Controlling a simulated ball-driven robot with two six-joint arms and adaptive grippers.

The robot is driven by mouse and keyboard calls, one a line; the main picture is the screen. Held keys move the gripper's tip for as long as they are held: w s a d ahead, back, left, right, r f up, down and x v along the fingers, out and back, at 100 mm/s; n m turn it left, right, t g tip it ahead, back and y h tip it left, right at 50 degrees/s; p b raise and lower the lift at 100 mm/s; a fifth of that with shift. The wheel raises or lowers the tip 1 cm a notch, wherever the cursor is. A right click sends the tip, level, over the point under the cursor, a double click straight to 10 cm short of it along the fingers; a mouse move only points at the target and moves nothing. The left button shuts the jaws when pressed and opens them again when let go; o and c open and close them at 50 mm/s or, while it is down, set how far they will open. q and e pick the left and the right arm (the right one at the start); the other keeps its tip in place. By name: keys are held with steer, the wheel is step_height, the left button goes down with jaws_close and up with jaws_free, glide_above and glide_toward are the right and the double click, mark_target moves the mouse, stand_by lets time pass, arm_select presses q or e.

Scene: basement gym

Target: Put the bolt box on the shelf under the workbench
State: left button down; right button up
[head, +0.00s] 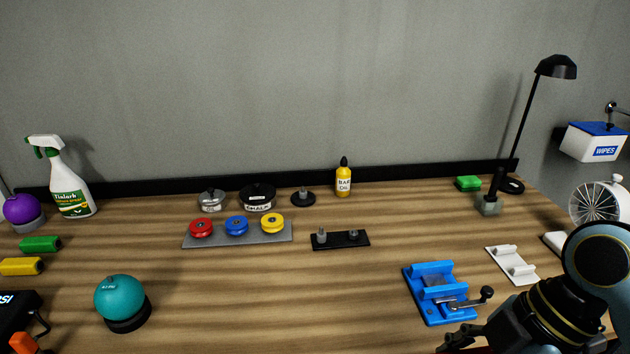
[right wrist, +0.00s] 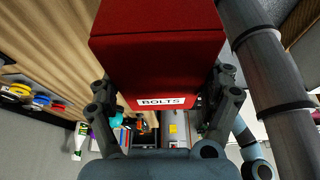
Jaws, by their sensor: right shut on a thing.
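The red bolt box (right wrist: 160,60), with a white BOLTS label, fills the upper middle of the right wrist view. My right gripper (right wrist: 163,92) is shut on it, with fingers along both sides. In the head view my right gripper (head: 462,340) is at the bottom right, by the front of the workbench (head: 270,310); the box is almost wholly below the frame there. The shelf under the workbench does not show in the head view, and I cannot make it out in the right wrist view. My left gripper is in neither view.
On the benchtop, a blue clamp fixture (head: 438,292) with a crank lies near my right arm, beside a white bracket (head: 512,265). A teal ball (head: 121,297) stands front left. A black lamp (head: 520,120) stands back right. The front middle is clear.

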steer(key=shift+s+f+b, duration=0.3)
steer(key=shift+f+b, duration=0.05)
steer(key=shift+b, duration=0.05)
steer(key=shift+f+b, duration=0.3)
steer(key=shift+w+f+b, duration=0.45)
steer(key=shift+f+b, duration=0.3)
steer(key=shift+f, duration=0.1)
step_height(320, 180, down, 18)
steer(key=b, duration=1.7)
steer(key=shift+s+r, duration=0.15)
steer(key=shift+s, duration=0.2)
steer(key=shift+a, duration=0.1)
